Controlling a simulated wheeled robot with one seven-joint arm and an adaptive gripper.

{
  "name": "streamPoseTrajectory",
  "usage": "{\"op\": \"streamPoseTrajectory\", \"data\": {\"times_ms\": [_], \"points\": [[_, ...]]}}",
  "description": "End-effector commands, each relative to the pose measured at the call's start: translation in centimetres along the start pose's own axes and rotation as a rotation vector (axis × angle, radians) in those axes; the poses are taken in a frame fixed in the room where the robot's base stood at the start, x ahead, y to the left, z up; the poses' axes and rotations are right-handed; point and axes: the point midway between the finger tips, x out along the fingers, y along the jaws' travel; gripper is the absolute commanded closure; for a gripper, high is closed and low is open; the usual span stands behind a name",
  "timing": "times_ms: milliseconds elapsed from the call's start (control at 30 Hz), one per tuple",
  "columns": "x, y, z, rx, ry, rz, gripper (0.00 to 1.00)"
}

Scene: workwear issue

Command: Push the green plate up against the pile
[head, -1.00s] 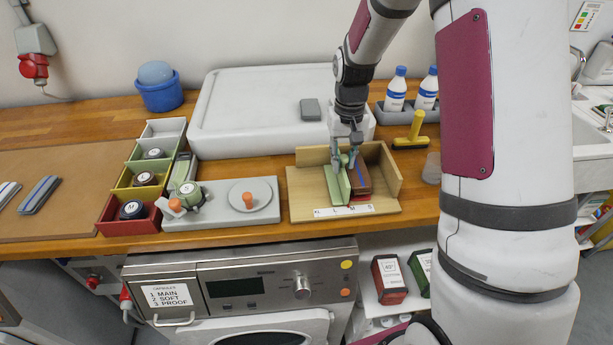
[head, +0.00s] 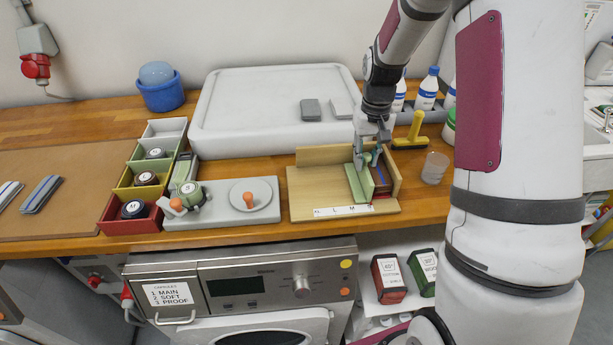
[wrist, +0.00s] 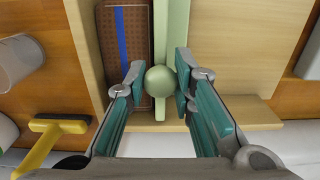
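The green plate (head: 359,183) stands upright in the wooden tray (head: 313,190). The wrist view shows its edge and round green knob (wrist: 160,81). The pile (head: 382,179), reddish brown with a blue stripe, is right of the plate in the head view. In the wrist view the pile (wrist: 124,45) lies left of the plate, with at most a thin gap; I cannot tell if they touch. My gripper (wrist: 160,78) has one finger on each side of the knob, both close against it, and looks shut on it. My fingers partly hide the pile in the head view.
The tray's right wall (head: 394,172) stands close beyond the pile. A clear cup (head: 435,167) and a yellow-handled brush (head: 415,130) are to the right. A grey board with orange knobs (head: 215,215) lies left. The tray's left part is bare.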

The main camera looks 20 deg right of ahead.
Motion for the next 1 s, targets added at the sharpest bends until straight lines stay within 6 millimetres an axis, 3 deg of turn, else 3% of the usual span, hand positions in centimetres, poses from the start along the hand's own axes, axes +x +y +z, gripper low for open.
{"op": "streamPoseTrajectory", "data": {"times_ms": [367, 1000], "points": [[-0.2, -0.1, 0.0, 0.0, 0.0, 0.0, 0.63], [-5.8, -0.1, 0.1, 0.0, -0.001, 0.0, 0.63]]}}
